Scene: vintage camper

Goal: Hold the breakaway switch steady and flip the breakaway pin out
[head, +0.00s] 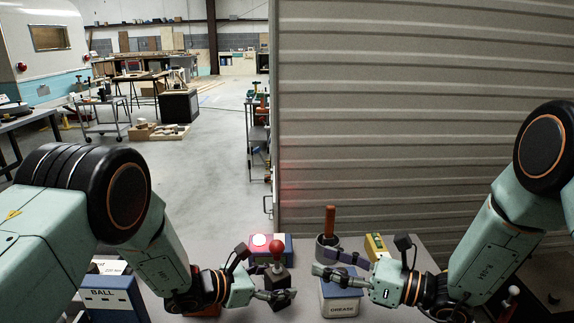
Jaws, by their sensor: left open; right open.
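A dark upright block with a red ball knob on top (277,246) stands on the grey table; it may be the breakaway switch with its pin, but I cannot tell for sure. My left gripper (288,296) is open, low beside this block, its fingers pointing right and covering part of it. I cannot tell whether they touch it. My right gripper (322,263) is open and empty, pointing left above the grease box, a short way right of the block.
A white and blue grease box (340,308), a red-handled tool in a grey cup (330,220), a yellow box (375,246) and a red and blue box with a lit lamp (259,240) crowd the table. A blue ball box (112,298) is at left. A ribbed wall (430,100) rises behind.

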